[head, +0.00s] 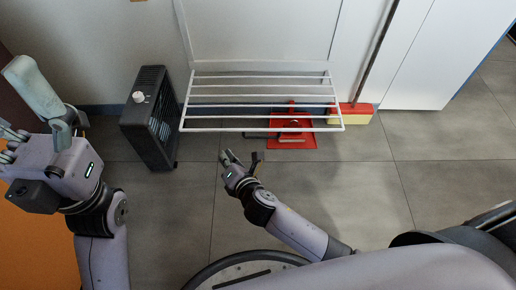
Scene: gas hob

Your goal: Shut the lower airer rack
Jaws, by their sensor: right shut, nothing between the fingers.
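The white airer rack (262,129) is folded out from the wall, with several parallel bars reaching into the room. Only this one folded-out rack shows clearly, in the middle of the head view. A white frame (183,35) runs up the wall above it. My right gripper (241,158) is shut and empty. In the picture it is just below the rack's front bar and apart from it; its height relative to the bar is hard to judge. My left gripper (38,140) is at the far left, away from the rack; its finger opening is unclear.
A black heater (147,125) stands close to the rack's left end. A red dustpan (295,132) lies on the floor beneath the rack. A red and yellow broom head (352,114) is at the rack's right end. Tiled floor is free in front and right.

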